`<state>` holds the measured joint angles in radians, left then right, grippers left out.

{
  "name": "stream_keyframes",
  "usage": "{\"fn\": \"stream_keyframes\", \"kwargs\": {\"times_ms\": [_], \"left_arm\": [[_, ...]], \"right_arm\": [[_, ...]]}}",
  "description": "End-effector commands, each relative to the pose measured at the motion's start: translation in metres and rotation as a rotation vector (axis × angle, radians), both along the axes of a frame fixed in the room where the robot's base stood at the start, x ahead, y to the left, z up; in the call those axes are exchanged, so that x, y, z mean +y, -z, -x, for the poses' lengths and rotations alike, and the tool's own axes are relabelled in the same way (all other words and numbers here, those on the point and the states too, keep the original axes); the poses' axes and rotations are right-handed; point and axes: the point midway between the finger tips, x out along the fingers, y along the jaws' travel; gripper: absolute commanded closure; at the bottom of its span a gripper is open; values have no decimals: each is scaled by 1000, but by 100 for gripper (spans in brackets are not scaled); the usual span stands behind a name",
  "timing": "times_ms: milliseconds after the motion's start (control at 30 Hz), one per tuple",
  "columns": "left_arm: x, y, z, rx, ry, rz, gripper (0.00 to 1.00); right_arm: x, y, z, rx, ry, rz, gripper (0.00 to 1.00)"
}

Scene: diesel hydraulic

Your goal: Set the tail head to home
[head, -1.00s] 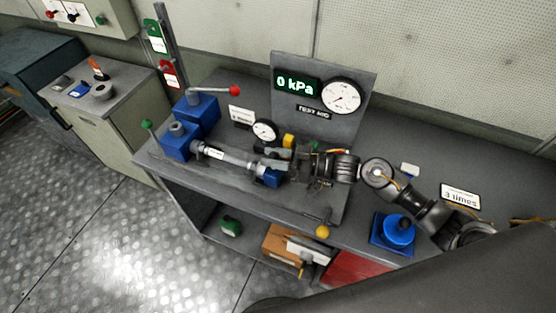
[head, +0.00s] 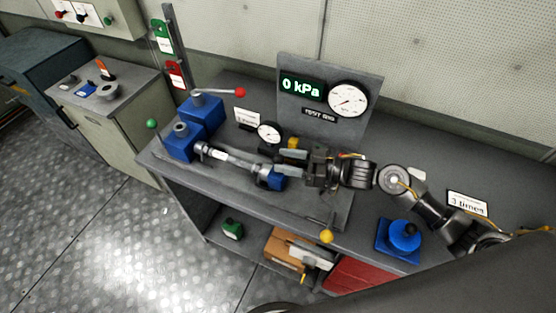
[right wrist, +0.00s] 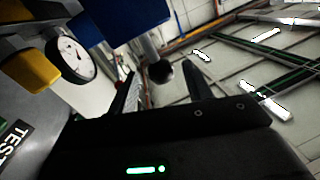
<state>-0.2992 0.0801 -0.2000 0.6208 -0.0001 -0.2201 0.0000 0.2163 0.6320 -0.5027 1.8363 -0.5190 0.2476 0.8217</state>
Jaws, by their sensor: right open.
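The test rig bench holds a pale cylinder (head: 234,162) lying between two blue blocks. One is a larger left block (head: 184,142) with a grey stub on top. The other is a small right block (head: 271,179). I cannot tell for sure which part is the tail head. My right gripper (head: 280,163) is open and empty, its fingers pointing left, just above and beside the small right block. In the right wrist view, a dark ball (right wrist: 161,72) on a grey stem shows between the open fingers. My left gripper is out of view.
A dial gauge (head: 269,132) and a yellow block (head: 293,143) stand close behind my right gripper. The test rig panel (head: 376,82) reads 0 kPa. A red-knobbed lever (head: 239,92), a yellow-knobbed handle (head: 327,236) and a blue device (head: 401,236) are nearby.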

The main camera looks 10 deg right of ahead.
Motion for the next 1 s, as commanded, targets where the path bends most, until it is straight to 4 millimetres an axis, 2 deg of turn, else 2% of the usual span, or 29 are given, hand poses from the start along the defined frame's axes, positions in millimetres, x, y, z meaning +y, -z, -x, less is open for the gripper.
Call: {"fn": "stream_keyframes", "kwargs": {"times_ms": [33, 200, 400, 600, 1000], "left_arm": [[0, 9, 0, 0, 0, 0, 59], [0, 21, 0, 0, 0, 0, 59], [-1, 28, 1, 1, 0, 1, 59], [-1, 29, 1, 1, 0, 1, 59], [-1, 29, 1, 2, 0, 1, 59]], "right_arm": [[-10, 6, 5, 0, 0, 3, 50], [-41, 6, 20, 0, 0, 3, 50], [-64, 3, 30, 1, 1, 2, 50], [-70, 1, 34, 0, -1, 0, 50], [-70, 0, 33, 0, 0, 0, 50]]}}
